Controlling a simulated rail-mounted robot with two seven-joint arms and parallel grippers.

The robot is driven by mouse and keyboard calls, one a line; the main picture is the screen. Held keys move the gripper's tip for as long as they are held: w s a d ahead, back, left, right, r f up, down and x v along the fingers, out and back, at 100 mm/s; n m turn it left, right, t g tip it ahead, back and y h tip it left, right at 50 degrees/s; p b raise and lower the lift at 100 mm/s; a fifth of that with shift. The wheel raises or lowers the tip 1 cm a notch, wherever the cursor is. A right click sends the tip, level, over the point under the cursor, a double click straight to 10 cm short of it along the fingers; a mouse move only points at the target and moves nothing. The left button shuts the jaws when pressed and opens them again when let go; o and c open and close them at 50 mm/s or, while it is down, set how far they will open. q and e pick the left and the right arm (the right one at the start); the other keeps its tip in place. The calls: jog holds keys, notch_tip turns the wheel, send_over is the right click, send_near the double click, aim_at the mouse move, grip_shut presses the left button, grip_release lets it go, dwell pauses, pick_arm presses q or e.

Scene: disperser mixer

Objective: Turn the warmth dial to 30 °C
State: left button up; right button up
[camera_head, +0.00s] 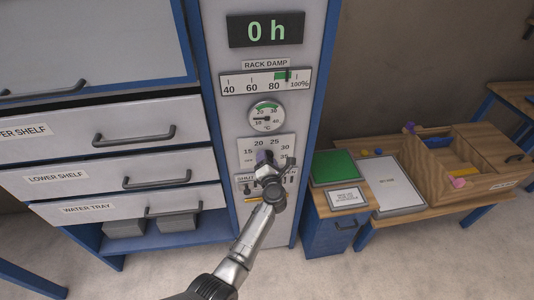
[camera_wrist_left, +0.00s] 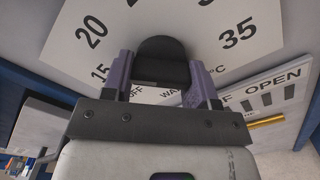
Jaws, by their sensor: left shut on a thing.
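The warmth dial's black knob (camera_wrist_left: 163,62) shows in the left wrist view, in front of a white scale plate (camera_wrist_left: 75,50) marked 15, 20 and 35 among other numbers. I cannot tell which number the knob points to. My right gripper is not in view.
Above the dial are a round thermometer (camera_head: 267,117), a rack damp scale (camera_head: 265,82) and a display reading 0 h (camera_head: 266,30). A shutter scale (camera_wrist_left: 270,95) with OPEN lies close by the gripper. Drawers (camera_head: 110,175) stand left; a wooden bench (camera_head: 400,225) stands right.

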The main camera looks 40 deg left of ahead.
pick_arm(q)
jog(key=m+p, duration=0.2)
jog(key=m, duration=0.1)
jog(key=m+p, duration=0.1)
jog(key=p, duration=0.1)
jog(key=shift+r+m, duration=0.3)
jog(key=m+p, duration=0.3)
jog(key=m, duration=0.2)
jog(key=shift+p, duration=0.35)
jog(key=m+p, duration=0.2)
jog(key=m, duration=0.3)
jog(key=shift+r+m+p, duration=0.1)
jog(key=shift+m+p, duration=0.2)
jog(key=shift+m, duration=0.1)
jog(key=m+p, duration=0.1)
jog(key=m, duration=0.3)
jog(key=shift+m+p, duration=0.3)
jog(key=shift+m, duration=0.4)
jog(key=o, duration=0.9)
jog(key=shift+d, duration=0.1)
